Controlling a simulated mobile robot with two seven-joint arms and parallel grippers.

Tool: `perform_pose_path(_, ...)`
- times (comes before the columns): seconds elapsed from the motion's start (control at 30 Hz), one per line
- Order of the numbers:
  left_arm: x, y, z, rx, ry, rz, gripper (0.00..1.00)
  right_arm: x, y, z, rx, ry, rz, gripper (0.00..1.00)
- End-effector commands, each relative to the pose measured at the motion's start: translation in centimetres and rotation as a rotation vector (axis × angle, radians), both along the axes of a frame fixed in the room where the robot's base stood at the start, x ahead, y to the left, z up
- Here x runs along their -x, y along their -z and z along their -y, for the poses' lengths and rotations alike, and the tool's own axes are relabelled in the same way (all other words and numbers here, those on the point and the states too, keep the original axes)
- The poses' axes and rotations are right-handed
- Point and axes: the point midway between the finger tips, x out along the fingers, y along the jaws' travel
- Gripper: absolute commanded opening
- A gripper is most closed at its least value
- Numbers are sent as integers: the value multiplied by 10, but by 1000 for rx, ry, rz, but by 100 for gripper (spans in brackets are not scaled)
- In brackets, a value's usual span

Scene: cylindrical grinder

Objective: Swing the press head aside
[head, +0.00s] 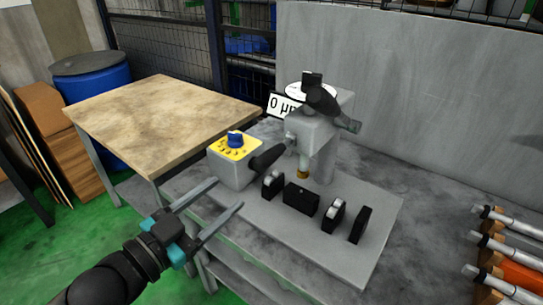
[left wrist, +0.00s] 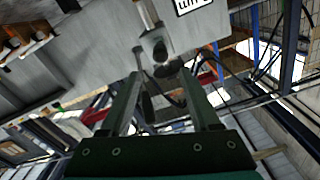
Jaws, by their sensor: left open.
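The press head (head: 310,132) is a grey block on an upright column, standing on a grey base plate (head: 375,215). A black handle with a rounded grip (head: 268,157) sticks out from it toward the left, and a dark lever (head: 322,97) sits on top. A brass-coloured tip points down beneath it. My left gripper (head: 228,194) is open and empty, in front of and left of the black grip, apart from it. In the left wrist view the fingers (left wrist: 165,85) are spread, with the grey head (left wrist: 155,42) beyond them. My right gripper is not seen.
A grey box with a yellow panel and blue knob (head: 235,147) stands left of the press head. Several black blocks (head: 301,198) line the base plate. A white display (head: 282,104) is behind. A wooden-topped table (head: 160,115) is at left, silver rods (head: 500,250) at right.

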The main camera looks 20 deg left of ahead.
Motion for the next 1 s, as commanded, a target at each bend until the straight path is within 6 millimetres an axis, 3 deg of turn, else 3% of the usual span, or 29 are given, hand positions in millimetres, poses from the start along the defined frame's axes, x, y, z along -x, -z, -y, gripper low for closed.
perform_pose_path(1.0, -104, 0, 37, 1, -2, 1, 63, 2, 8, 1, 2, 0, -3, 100)
